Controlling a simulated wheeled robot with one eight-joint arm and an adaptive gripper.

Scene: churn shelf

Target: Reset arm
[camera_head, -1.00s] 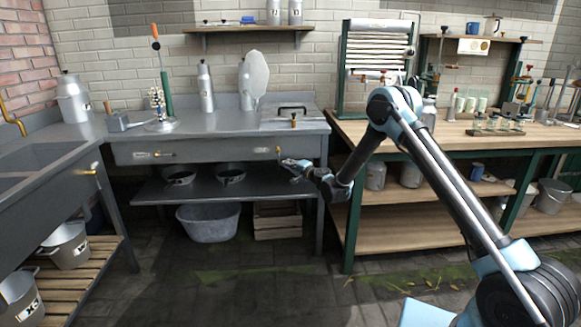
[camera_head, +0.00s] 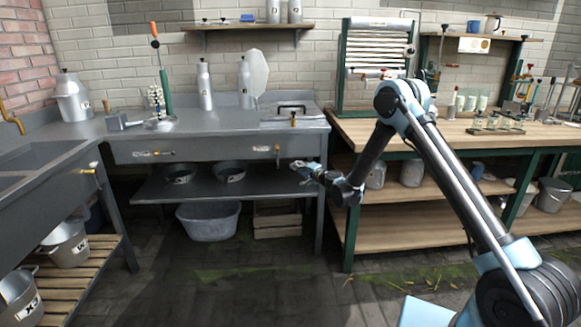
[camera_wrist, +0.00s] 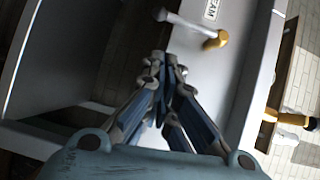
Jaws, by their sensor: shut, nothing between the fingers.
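My gripper (camera_head: 300,166) is shut and empty. In the head view it hangs in front of the right end of the metal counter (camera_head: 215,130), just below its front panel. In the wrist view the fingertips of my gripper (camera_wrist: 163,62) are together, with nothing between them. A brass-coloured tap (camera_wrist: 215,40) on a grey pipe sticks out from the pale panel beyond the fingers. The same small tap (camera_head: 278,152) shows in the head view, a little left of and above my gripper.
Below the counter is a metal shelf (camera_head: 205,192) with two dark pans (camera_head: 229,172). A grey tub (camera_head: 208,222) and a wooden crate (camera_head: 277,220) stand on the floor beneath. A green-legged wooden workbench (camera_head: 370,132) stands right. The floor (camera_head: 220,285) in front is clear.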

